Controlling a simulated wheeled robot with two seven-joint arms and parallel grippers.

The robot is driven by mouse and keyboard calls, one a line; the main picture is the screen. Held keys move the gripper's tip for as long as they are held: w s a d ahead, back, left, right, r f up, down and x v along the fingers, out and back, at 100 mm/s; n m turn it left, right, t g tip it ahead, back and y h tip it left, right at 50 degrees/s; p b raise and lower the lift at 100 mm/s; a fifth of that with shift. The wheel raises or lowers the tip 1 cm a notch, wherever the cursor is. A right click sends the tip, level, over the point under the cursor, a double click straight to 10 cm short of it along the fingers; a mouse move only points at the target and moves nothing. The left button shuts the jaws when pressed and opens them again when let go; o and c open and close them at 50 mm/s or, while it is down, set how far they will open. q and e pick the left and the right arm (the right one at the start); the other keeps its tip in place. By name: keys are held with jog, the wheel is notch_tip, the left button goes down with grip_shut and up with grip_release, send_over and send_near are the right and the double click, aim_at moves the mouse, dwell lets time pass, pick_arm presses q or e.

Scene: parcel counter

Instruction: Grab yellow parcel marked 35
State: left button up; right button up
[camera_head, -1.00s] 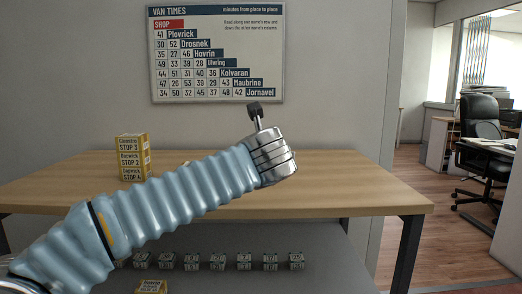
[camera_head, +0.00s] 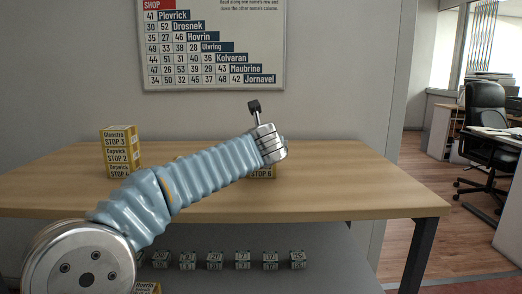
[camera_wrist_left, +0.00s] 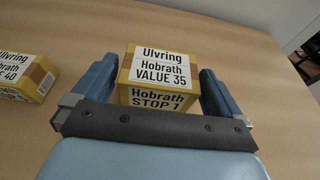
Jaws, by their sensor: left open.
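The yellow parcel marked VALUE 35 (camera_wrist_left: 158,70) sits on the wood counter in the left wrist view, its top label reading Ulvring and Hobrath. My left gripper (camera_wrist_left: 157,82) is open, with one blue finger on each side of this parcel. Whether the fingers touch it I cannot tell. In the head view my left arm reaches over the counter and hides the fingers. My right gripper is not in view.
Another yellow parcel ending in 40 (camera_wrist_left: 26,78) lies left of the gripper. Yellow parcels (camera_head: 121,152) are stacked at the counter's left. Several small boxes (camera_head: 215,260) line the lower shelf. The counter's right side (camera_head: 370,190) is clear. A van times board (camera_head: 215,45) hangs behind.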

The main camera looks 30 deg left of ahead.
pick_arm(q)
jog(key=x, duration=0.3)
jog(key=shift+w+a+f, duration=0.15)
jog(key=shift+w+a, duration=0.05)
jog(key=shift+w, duration=0.1)
jog(key=shift+c, duration=0.3)
jog(key=c, duration=0.8)
